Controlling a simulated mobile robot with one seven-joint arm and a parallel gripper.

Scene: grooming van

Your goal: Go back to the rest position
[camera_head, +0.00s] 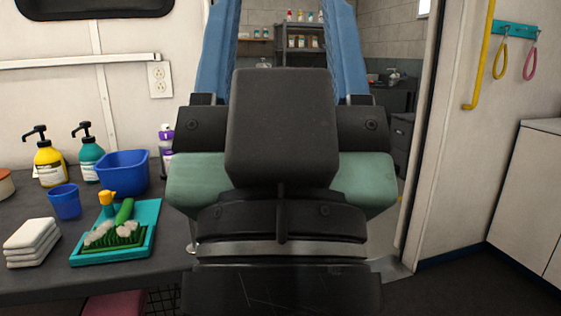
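My gripper (281,30) is in the middle of the head view, seen from behind. Its two blue fingers stand wide apart and run up past the top edge of the picture, so their tips are cut off. Nothing shows between the visible parts of the fingers except the room behind. The black and green body of my gripper and wrist fills the centre and hides part of the doorway and the right end of the counter.
A dark counter (35,283) at left holds a teal tray (84,258) with a green brush (116,234), folded white towels (32,243), a blue cup (66,203), a blue basin (122,174) and pump bottles. A white cabinet (530,195) stands right. Dark floor lies between.

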